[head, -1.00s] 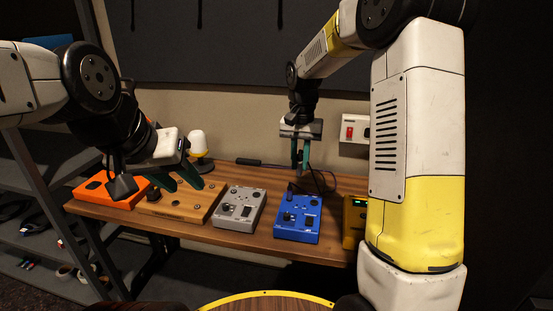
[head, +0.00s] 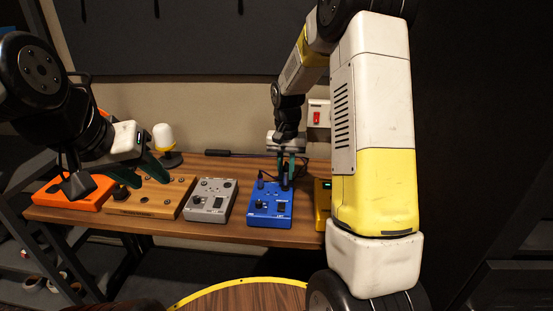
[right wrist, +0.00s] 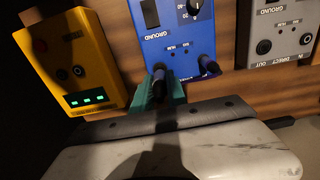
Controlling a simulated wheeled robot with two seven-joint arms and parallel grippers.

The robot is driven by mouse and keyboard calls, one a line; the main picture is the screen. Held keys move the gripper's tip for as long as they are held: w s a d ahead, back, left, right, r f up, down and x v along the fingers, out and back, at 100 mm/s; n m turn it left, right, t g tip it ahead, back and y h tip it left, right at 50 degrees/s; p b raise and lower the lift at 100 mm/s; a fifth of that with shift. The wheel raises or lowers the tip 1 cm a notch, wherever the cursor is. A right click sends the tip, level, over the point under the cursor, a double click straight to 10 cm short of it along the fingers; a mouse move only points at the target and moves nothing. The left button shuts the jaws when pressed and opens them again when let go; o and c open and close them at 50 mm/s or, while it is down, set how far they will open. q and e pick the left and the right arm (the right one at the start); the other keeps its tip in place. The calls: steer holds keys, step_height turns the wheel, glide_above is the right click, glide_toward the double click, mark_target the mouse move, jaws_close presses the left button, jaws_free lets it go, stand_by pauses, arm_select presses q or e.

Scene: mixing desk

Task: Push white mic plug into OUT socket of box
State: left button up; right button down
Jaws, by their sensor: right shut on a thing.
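The blue box (head: 270,207) sits on the desk, with knobs and dark switches on its top. My right gripper (head: 286,181) is at its back edge, shut on a dark-looking plug. In the right wrist view the held plug (right wrist: 159,78) sits between the teal fingers, right at the blue box's (right wrist: 178,48) edge. Whether it is seated is hidden. A second dark plug (right wrist: 208,67) stands beside it at the same edge, to the right. No clearly white plug or OUT label shows on the blue box. My left gripper (head: 140,168) is open above the wooden box (head: 160,197).
A grey box (head: 211,201) and a yellow box (head: 322,200) flank the blue one. An orange box (head: 75,194) is at far left. A wall panel with a red switch (head: 316,118) is at back right.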

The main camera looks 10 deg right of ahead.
mark_target(286, 167)
stand_by(0.3)
steer(key=shift+f, duration=0.55)
steer(key=shift+f, duration=0.4)
stand_by(1.6)
steer(key=c, duration=1.3)
jaws_free()
steer(key=shift+o, duration=0.2)
steer(key=shift+r, duration=3.95)
steer(key=shift+s+r, duration=0.1)
